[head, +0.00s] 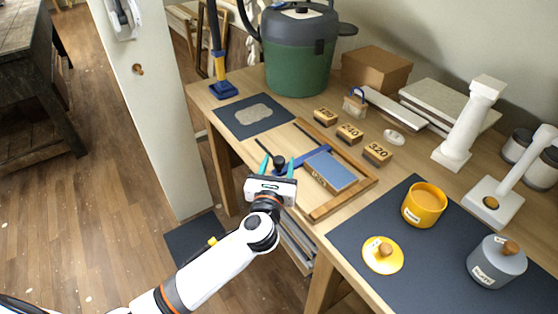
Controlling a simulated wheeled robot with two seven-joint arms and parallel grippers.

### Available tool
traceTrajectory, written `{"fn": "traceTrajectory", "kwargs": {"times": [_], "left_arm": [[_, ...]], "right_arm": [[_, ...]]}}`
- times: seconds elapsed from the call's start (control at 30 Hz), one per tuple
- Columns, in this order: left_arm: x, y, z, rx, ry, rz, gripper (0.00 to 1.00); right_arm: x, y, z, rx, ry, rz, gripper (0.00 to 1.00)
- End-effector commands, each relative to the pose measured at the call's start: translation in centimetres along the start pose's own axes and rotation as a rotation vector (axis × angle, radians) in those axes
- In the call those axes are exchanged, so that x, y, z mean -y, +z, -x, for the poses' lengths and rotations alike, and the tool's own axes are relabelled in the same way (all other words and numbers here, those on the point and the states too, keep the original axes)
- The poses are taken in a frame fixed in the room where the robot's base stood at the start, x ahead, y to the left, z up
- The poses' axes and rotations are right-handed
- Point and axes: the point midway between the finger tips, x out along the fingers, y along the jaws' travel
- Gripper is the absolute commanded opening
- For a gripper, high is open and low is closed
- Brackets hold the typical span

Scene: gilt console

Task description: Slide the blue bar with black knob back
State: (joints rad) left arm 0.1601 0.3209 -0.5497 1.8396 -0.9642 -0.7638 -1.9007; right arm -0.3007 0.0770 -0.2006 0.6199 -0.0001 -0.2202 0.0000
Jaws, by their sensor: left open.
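The blue bar (315,156) lies slantwise across a wooden frame (345,200) on the console top. Its black knob (280,160) is at the bar's left end. My left gripper (278,166) is at the frame's left edge, with its teal fingers open and apart. In the picture the knob shows between the two fingertips; whether they touch it cannot be told. The gripper body hides part of the frame's left side. My right gripper is not in view.
A blue block (331,171) lies inside the frame, close to the bar. Numbered wooden blocks (349,133) stand behind it. A dark mat (345,240) with a yellow pot (424,205) and yellow lid (383,255) is at right. A green canister (298,65) stands behind.

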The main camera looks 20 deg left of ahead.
Motion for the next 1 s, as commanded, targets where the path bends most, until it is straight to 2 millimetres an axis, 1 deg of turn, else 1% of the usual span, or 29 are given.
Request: {"fn": "traceTrajectory", "kwargs": {"times": [0.03, 0.17, 0.47, 0.5, 0.77, 0.93, 1.0], "left_arm": [[0.0, 0.0, -0.6, 0.0, -0.001, 0.0, 0.5], [0.0, 0.0, -1.4, 0.001, -0.001, 0.001, 0.5], [0.0, 0.0, -1.6, 0.001, 0.0, 0.002, 0.5], [0.0, 0.0, -1.6, 0.001, 0.0, 0.002, 0.43], [0.0, 0.0, -1.5, 0.001, 0.0, 0.002, 0.01], [0.1, 0.0, -1.6, 0.001, 0.0, 0.001, 0.0], [0.6, -0.1, -2.1, 0.0, -0.001, -0.002, 0.0]], "right_arm": [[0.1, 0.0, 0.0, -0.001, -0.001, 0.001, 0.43], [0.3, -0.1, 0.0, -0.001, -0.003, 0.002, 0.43], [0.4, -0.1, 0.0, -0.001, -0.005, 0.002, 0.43], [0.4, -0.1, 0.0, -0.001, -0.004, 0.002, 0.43], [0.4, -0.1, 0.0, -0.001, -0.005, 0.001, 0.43], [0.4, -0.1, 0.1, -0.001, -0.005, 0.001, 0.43], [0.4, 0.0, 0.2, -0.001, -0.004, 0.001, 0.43]]}}
